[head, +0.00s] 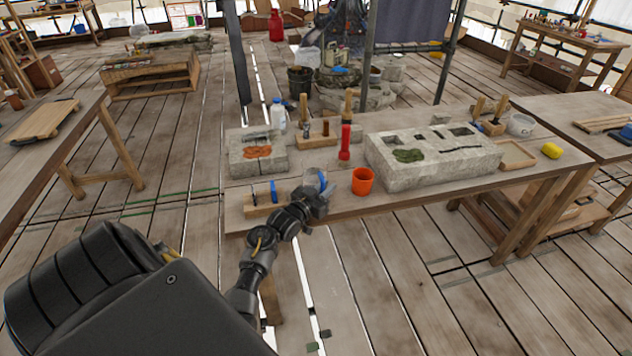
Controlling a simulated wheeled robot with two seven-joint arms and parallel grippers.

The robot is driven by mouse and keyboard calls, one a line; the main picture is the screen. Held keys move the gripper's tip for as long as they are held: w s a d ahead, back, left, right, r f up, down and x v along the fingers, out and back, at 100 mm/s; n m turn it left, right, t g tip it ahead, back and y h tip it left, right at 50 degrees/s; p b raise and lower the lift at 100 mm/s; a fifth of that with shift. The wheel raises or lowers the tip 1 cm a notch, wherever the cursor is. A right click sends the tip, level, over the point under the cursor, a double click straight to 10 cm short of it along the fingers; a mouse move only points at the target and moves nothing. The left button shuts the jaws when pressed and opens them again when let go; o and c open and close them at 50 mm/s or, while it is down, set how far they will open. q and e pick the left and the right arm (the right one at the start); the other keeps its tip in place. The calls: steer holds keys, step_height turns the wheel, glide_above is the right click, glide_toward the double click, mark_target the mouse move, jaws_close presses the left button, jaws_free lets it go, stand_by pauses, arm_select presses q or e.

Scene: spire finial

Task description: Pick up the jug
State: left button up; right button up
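A small clear vessel with a blue strip (313,174), which looks like the jug, stands near the front edge of the wooden table (440,205). My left gripper (319,198) is at the near side of this vessel and covers its lower part. I cannot tell whether the fingers touch it or are open or shut. A white bottle with a blue cap (277,115) stands farther back on the same table. My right gripper is not in view.
An orange cup (362,181) and a red tool (345,143) stand close to the right of the vessel. A small wooden rack (262,209) lies to its left.

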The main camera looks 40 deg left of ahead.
arm_select(q)
jaws_close()
steer(key=shift+r, duration=0.2)
steer(key=shift+r+b, duration=0.3)
steer(key=shift+r, duration=0.55)
steer(key=s+d+r+b, duration=0.1)
steer(key=s+d+r, duration=0.6)
steer(key=s+r, duration=0.4)
steer(key=shift+s, duration=0.45)
